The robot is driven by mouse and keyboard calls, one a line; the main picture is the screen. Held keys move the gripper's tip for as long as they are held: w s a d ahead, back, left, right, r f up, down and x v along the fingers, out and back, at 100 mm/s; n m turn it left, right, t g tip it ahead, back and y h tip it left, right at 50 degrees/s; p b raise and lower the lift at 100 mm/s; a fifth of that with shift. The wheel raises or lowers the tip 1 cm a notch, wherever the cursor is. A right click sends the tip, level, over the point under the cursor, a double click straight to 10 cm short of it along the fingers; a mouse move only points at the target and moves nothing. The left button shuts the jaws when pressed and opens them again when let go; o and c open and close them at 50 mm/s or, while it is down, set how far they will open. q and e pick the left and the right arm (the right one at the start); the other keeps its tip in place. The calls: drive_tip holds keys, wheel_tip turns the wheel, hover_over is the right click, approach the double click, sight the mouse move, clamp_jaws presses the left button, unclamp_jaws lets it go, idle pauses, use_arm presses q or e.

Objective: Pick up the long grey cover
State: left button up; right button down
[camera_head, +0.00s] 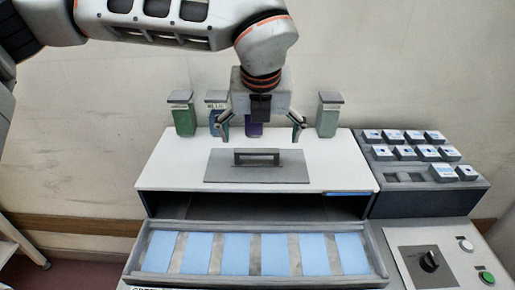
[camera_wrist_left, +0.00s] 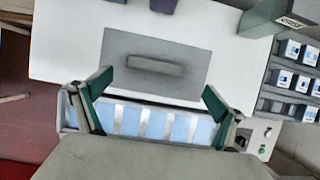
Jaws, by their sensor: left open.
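The long grey cover (camera_head: 220,167) is a flat plate with a raised bar handle (camera_head: 257,157). It lies on the white top of the tunnel box (camera_head: 165,165), and it also shows in the left wrist view (camera_wrist_left: 125,45). My left gripper (camera_head: 260,130) points down with its fingers spread wide and nothing between them. In the head view it appears above and behind the handle, apart from the cover. In the left wrist view the open fingers (camera_wrist_left: 158,84) frame the near side of the cover. My right gripper is in neither view.
An open drawer (camera_head: 140,264) with several light blue panels sticks out below the box front. Green, blue and purple containers stand behind the box, including a green one (camera_head: 328,118). Right are a rack of labelled blocks (camera_head: 382,183) and a knob panel (camera_head: 408,262).

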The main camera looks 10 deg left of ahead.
sight(257, 150)
use_arm(q)
drive_tip(key=x, duration=0.2)
drive_tip(key=shift+a+f, duration=0.1)
drive_tip(key=shift+f, duration=0.25)
drive_tip(key=x, duration=0.2)
drive_tip(key=p+x, duration=0.1)
drive_tip(key=x, duration=0.1)
drive_tip(key=shift+w+a+f, duration=0.1)
drive_tip(key=shift+w+a, duration=0.05)
drive_tip(key=shift+a, duration=0.25)
drive_tip(key=shift+w+f, duration=0.2)
drive_tip(key=shift+f, duration=0.15)
drive_tip(key=c, duration=1.4)
